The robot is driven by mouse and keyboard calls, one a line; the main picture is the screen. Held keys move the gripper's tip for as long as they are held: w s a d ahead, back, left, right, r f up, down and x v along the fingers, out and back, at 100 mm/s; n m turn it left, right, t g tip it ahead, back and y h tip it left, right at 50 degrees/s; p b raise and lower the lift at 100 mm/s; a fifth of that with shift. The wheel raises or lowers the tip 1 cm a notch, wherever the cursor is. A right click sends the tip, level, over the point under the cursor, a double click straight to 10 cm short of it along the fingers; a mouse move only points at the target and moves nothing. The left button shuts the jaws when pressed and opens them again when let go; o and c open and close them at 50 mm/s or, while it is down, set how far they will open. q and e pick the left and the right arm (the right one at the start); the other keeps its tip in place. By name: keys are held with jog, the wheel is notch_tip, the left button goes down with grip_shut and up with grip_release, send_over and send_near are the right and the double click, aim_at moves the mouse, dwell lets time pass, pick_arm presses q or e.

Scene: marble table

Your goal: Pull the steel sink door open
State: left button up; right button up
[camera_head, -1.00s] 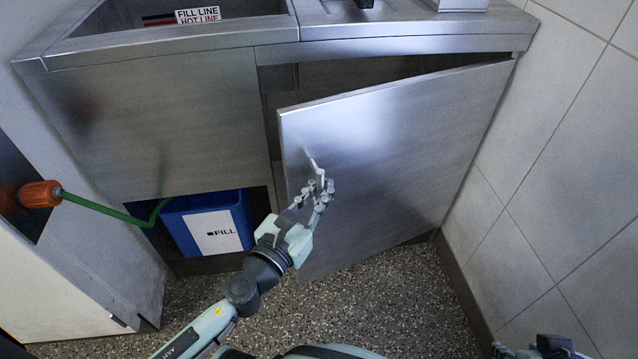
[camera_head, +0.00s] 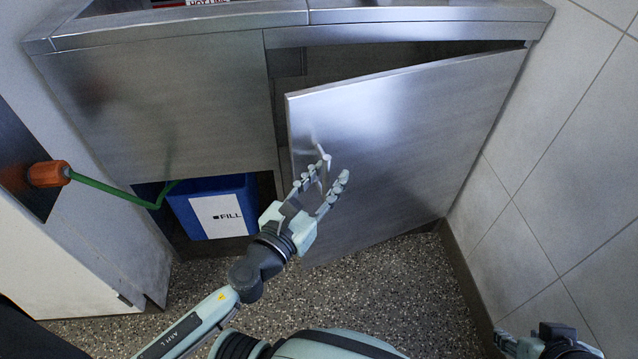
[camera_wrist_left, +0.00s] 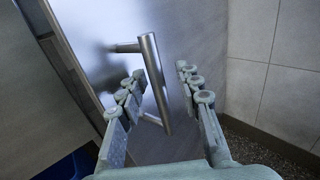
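The steel sink door (camera_head: 420,130) is partly open, swung out from the sink cabinet, with a dark gap above it. Its bar handle (camera_wrist_left: 154,80) stands near the door's free edge. My left gripper (camera_head: 324,180) is at this handle with its fingers spread. In the left wrist view, the bar shows between the two open fingers (camera_wrist_left: 162,84), with a gap on each side. Contact with the bar is not visible.
A fixed steel panel (camera_head: 170,110) stands left of the door. Below it is a blue bin (camera_head: 235,186) with a FILL label. A green hose with an orange end (camera_head: 48,174) is at the left. A tiled wall (camera_head: 560,150) bounds the right. Speckled floor (camera_head: 400,290) is clear before the door.

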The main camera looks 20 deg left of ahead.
pick_arm(q)
jog(key=v, duration=1.2)
